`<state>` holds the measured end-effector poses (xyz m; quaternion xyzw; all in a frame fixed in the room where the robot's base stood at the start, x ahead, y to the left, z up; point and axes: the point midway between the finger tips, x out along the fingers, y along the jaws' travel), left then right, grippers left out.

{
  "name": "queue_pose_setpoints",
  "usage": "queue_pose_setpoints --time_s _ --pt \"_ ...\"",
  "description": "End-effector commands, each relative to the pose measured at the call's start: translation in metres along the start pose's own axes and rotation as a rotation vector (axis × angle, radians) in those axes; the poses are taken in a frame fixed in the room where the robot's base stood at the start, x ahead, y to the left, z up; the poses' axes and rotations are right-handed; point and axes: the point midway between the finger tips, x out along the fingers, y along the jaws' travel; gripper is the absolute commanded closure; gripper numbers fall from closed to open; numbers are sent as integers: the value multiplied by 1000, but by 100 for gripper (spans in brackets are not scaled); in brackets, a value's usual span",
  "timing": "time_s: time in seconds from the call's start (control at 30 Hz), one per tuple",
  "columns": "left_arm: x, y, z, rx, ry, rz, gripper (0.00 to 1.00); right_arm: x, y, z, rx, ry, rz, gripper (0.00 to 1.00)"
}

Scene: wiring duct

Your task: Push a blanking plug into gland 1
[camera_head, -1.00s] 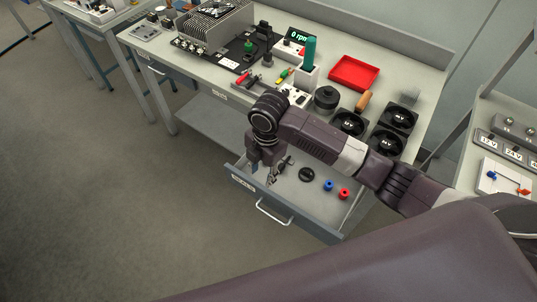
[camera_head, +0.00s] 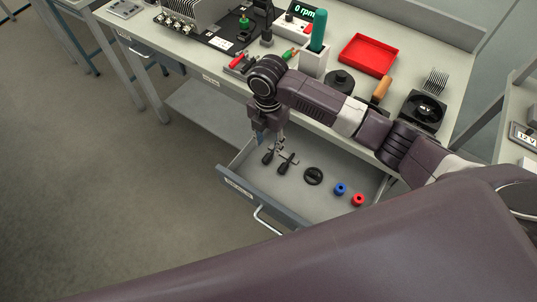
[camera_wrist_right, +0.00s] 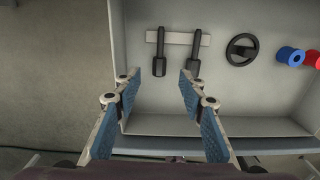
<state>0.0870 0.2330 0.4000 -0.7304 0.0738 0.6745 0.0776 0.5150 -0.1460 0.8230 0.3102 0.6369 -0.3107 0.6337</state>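My right gripper (camera_head: 268,140) is above the back left part of an open drawer. In the right wrist view its blue-padded fingers (camera_wrist_right: 172,72) are apart with nothing between them. Two black stemmed pieces with thick ends (camera_wrist_right: 160,52) (camera_wrist_right: 195,57) lie on a light strip in the drawer, just beyond the fingertips. They also show in the head view (camera_head: 267,157) (camera_head: 283,167). I cannot tell whether either is a blanking plug. Gland 1 cannot be told by its label; several small metal fittings (camera_head: 176,25) line a finned box at the upper left. My left gripper is not in view.
The drawer (camera_head: 236,190) also holds a black ring (camera_head: 313,176), a blue spool (camera_head: 340,188) and a red spool (camera_head: 358,199). On the bench stand a red tray (camera_head: 367,54), a teal-handled tool (camera_head: 319,30) in a white holder and a black fan (camera_head: 423,110). Floor at left is clear.

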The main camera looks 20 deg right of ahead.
Motion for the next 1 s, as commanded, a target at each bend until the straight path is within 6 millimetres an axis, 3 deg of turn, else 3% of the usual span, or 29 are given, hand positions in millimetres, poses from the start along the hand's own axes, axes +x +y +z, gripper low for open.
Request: queue_pose_setpoints --time_s 0.53,0.83,1.0 --pt "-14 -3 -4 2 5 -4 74 65 3 3 0 1 -2 62" --pt "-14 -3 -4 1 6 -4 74 71 3 3 -2 0 0 62" --pt "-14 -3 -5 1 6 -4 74 71 3 3 -1 -1 0 79"
